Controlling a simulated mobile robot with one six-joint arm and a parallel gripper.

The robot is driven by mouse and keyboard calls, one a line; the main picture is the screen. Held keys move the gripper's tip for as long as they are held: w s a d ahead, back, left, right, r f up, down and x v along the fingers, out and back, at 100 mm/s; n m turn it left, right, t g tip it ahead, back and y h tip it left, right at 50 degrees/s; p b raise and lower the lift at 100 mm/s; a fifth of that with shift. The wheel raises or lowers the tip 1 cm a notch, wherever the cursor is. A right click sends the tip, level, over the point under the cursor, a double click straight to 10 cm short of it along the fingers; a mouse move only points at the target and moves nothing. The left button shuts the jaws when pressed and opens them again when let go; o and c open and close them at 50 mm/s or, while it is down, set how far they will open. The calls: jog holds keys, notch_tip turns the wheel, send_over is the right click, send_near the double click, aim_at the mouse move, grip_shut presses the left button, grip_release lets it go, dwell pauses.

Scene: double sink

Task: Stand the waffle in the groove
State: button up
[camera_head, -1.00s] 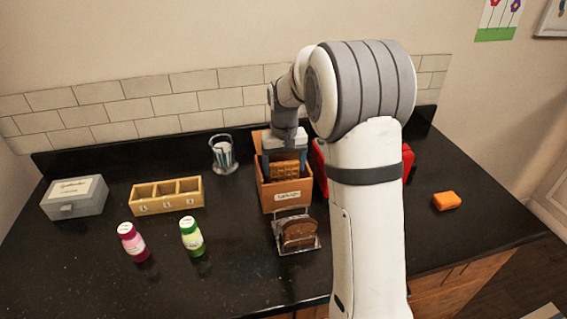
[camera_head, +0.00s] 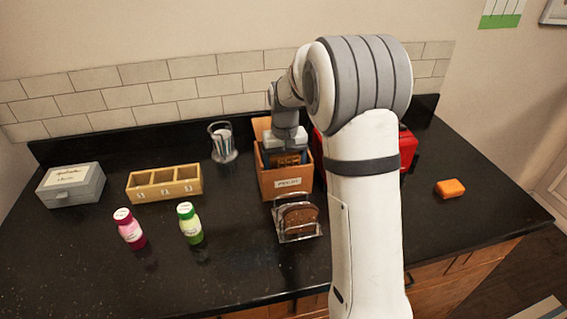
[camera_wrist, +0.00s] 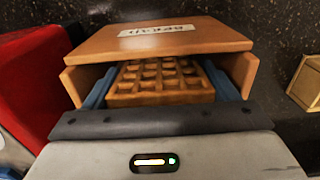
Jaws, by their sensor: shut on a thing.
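The brown gridded waffle (camera_head: 287,159) is between the fingers of my gripper (camera_wrist: 160,85), which is shut on it. In the head view, the waffle and fingers are down inside the open orange-brown box (camera_head: 286,188), with the waffle's lower part hidden by the box's front wall. In the wrist view, the waffle (camera_wrist: 165,82) shows between blue fingers and within the box walls. A metal wire rack (camera_head: 301,238) stands just in front of the box and holds a dark brown slice of toast (camera_head: 298,217). I cannot tell which of the rack's grooves are free.
A red object (camera_head: 408,150) stands close to the box's right, partly behind my arm. A glass (camera_head: 222,143), a three-part wooden tray (camera_head: 165,187), a grey box (camera_head: 71,185) and two bottles (camera_head: 130,229) are to the left. An orange block (camera_head: 450,189) lies at right. The front left counter is clear.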

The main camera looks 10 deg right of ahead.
jog(key=shift+f, duration=0.15)
jog(key=o, duration=0.7)
jog(key=shift+c, duration=0.6)
jog(key=shift+o, duration=0.5)
jog(key=shift+w+r+p, duration=0.15)
jog(key=shift+r+p, duration=1.2)
jog(key=shift+r, duration=0.65)
jog(key=shift+o, duration=0.2)
jog(key=shift+r+p, duration=1.85)
jog(key=shift+r, duration=0.8)
